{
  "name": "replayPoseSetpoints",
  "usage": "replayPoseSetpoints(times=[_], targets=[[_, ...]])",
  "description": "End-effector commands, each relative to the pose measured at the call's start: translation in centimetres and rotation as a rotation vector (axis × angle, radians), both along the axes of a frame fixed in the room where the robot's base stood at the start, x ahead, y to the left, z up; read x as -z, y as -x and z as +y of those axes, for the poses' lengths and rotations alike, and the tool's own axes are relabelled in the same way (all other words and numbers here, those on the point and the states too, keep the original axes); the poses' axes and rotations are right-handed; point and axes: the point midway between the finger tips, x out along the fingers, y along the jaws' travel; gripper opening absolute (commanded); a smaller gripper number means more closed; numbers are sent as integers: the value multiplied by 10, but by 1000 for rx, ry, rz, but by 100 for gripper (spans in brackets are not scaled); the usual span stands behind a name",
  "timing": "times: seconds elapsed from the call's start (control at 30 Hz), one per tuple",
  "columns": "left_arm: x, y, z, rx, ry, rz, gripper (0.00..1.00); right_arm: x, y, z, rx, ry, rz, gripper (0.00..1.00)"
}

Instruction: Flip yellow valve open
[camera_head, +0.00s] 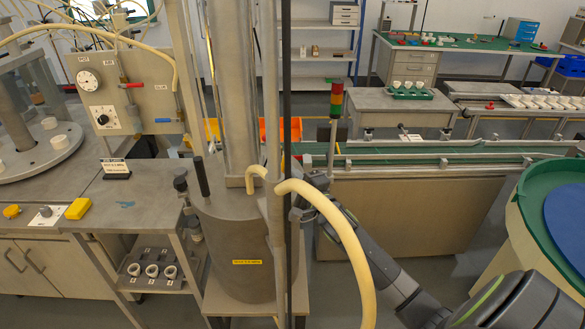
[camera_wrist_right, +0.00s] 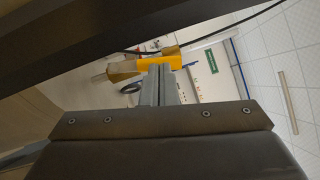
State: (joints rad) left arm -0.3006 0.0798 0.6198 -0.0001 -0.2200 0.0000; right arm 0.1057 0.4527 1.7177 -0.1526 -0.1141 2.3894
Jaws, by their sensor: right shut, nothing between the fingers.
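A yellow valve handle (camera_wrist_right: 175,62) shows in the right wrist view, with a tan, brass-like body (camera_wrist_right: 122,71) to its left. My right gripper (camera_wrist_right: 160,72) is shut and empty, its grey fingers together. The fingertips overlap the lower edge of the yellow handle in this view; I cannot tell whether they touch it. In the head view my right arm reaches in from the lower right to beside the grey column, and its fingertips are hidden there. I cannot make out this valve in the head view. My left gripper is not in view.
A large grey cylinder (camera_head: 235,235) with a tall column stands in the middle. A tan hose (camera_head: 345,240) arches in front of my right arm. A conveyor (camera_head: 400,160) runs behind. A yellow block (camera_head: 78,208) lies on the left bench. A round green-rimmed table (camera_head: 530,205) stands at right.

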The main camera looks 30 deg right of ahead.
Motion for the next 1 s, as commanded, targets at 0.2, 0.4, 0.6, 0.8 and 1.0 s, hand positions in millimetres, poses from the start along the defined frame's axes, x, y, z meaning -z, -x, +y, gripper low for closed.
replayPoseSetpoints(times=[0.2, 0.4, 0.6, 0.8, 1.0], targets=[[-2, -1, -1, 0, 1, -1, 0, 0, -3, 0, 1, 0, 1, 0], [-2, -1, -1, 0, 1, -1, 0, 0, -3, 0, 1, 0, 1, 0], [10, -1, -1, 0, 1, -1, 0, -1, -6, 4, 0, -1, -3, 0], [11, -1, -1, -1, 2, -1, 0, -9, -9, 10, 1, 2, -1, 0], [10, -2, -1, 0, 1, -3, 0, -9, -9, 10, 2, 1, -2, 0]])
